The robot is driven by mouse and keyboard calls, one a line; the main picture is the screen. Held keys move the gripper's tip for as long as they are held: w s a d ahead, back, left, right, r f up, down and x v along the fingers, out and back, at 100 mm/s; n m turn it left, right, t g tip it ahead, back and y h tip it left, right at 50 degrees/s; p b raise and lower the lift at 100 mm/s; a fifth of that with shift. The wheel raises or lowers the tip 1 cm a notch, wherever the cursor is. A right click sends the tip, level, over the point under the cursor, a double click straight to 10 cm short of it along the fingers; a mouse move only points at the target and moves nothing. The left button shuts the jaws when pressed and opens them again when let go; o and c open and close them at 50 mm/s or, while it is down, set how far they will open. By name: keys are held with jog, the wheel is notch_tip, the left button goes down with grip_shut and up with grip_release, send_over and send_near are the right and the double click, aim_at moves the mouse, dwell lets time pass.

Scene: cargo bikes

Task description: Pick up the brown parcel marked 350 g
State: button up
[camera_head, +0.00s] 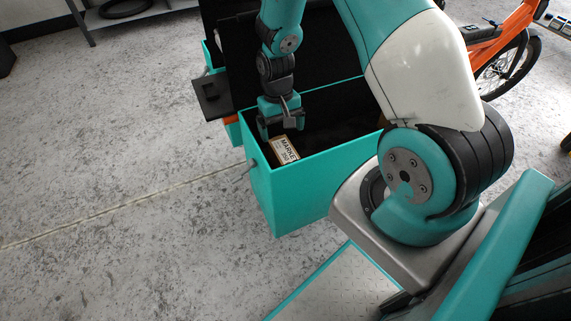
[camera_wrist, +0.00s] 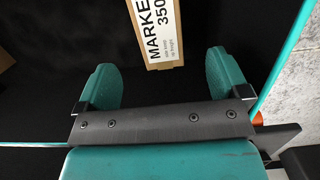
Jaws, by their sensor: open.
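The brown parcel (camera_wrist: 156,61) has a white label reading "MARKE… 350" in the wrist view, where the top edge cuts it off. In the head view the parcel (camera_head: 284,150) lies inside the teal cargo box (camera_head: 310,180), near its left end. My gripper (camera_wrist: 161,82) is open, its two teal fingers apart, with the near end of the parcel showing between and beyond the fingertips. In the head view my gripper (camera_head: 281,127) hangs down over the box's left end, just above the parcel. I cannot tell the exact height gap. Nothing is between the fingers.
Another brown item (camera_wrist: 5,55) shows at the left edge of the wrist view inside the black box interior. The box's teal rim (camera_wrist: 285,55) runs close on the right of my gripper there. An orange bike (camera_head: 510,45) stands at the back right. Floor at left is clear.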

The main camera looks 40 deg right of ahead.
aim_at(285, 151)
jog(key=f, duration=0.4)
jog(key=shift+s+a+f+b, duration=0.1)
jog(key=shift+s+f+b, duration=0.2)
jog(key=shift+f+b, duration=0.1)
jog(key=f, duration=0.1)
jog(key=s+f+b, duration=0.1)
jog(key=f, duration=0.3)
jog(key=shift+s+a+b, duration=0.1)
jog(key=shift+s+b, duration=0.15)
jog(key=shift+b, duration=0.1)
jog(key=c, duration=1.2)
jog(key=shift+r, duration=0.2)
